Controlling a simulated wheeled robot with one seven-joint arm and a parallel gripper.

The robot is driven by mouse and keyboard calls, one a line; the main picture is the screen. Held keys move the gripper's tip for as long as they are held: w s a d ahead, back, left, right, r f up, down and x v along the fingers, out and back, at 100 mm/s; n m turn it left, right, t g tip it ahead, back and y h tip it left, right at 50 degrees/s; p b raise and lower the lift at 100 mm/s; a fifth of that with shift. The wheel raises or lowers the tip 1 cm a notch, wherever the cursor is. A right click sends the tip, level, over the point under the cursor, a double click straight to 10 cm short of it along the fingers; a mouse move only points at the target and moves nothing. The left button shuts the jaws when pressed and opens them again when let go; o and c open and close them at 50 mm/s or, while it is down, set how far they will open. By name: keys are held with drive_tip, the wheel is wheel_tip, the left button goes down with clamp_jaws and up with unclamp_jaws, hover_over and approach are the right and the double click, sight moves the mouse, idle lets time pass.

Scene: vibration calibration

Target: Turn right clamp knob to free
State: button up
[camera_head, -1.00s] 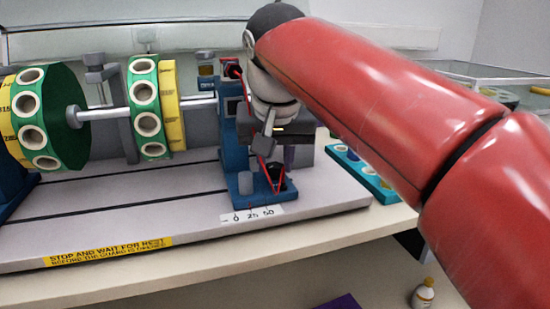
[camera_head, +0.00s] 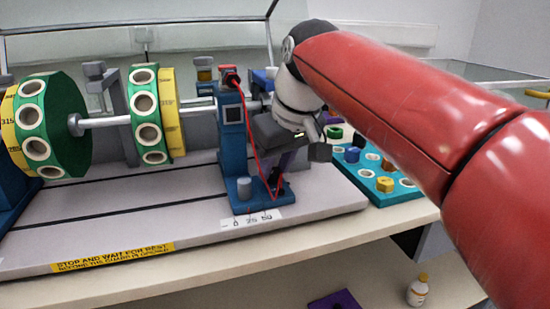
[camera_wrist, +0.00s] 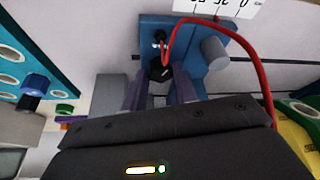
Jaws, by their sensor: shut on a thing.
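The right clamp knob, a small black knob (camera_wrist: 158,72), sits on the foot of the blue right support (camera_head: 233,150). In the wrist view my gripper (camera_wrist: 158,88) has its two purple fingers closed around the knob's sides. In the head view my gripper (camera_head: 280,175) reaches down to the foot from the right. The fingers and the red cable partly hide the knob there. A grey cylinder (camera_wrist: 214,52) stands beside the knob on the same foot; it also shows in the head view (camera_head: 244,188).
A red cable (camera_head: 252,135) hangs from the support's top to the foot. A scale label (camera_head: 252,219) lies in front. Green-and-yellow discs (camera_head: 150,115) sit on a shaft at left. A teal tray (camera_head: 398,190) with coloured pieces is at right. A bottle (camera_head: 418,290) stands below.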

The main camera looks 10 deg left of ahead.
drive_tip(key=shift+n, duration=0.5)
drive_tip(key=o, duration=1)
drive_tip(key=p+v, duration=0.1)
drive_tip(key=v, duration=0.6)
drive_tip(key=shift+w+d+r+p, duration=0.1)
drive_tip(key=shift+d+r+p, duration=0.15)
drive_tip(key=shift+r+p, duration=0.1)
